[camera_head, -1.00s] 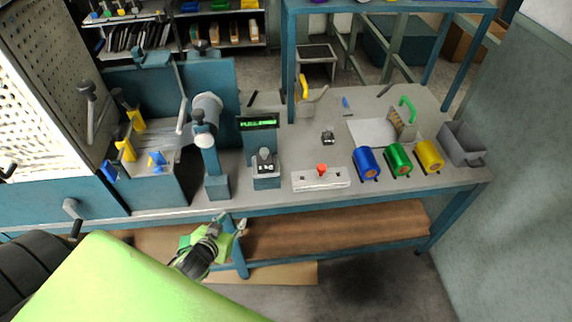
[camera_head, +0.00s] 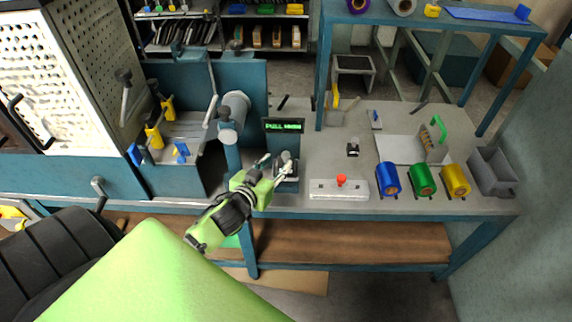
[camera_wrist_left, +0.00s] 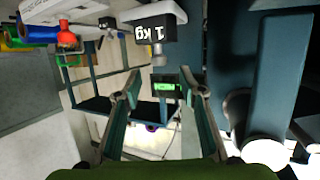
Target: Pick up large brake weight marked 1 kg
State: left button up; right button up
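The large brake weight is a dark block marked "1 kg" in white; it shows in the left wrist view (camera_wrist_left: 152,33), upside down and just beyond the fingertips. In the head view the weight (camera_head: 287,158) stands on the small platform in front of a gauge with a green display (camera_head: 284,127), partly hidden by my gripper. My left gripper (camera_head: 275,166) is at the bench's front edge, close to the weight. In the left wrist view my left gripper (camera_wrist_left: 160,80) has its fingers spread, with nothing between them. My right gripper is not in view.
A smaller dark weight (camera_head: 352,148) stands further right on the bench. A white box with a red button (camera_head: 341,181) lies right of the gauge. Blue, green and yellow rolls (camera_head: 423,180) follow, then a grey bin (camera_head: 492,172). A blue post with a cylinder (camera_head: 234,110) rises close on the left.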

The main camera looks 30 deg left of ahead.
aim_at(284, 156)
pick_arm(q)
jog(key=shift+p+x, duration=0.55)
jog(key=shift+x, duration=3.1)
jog(key=shift+d, duration=0.1)
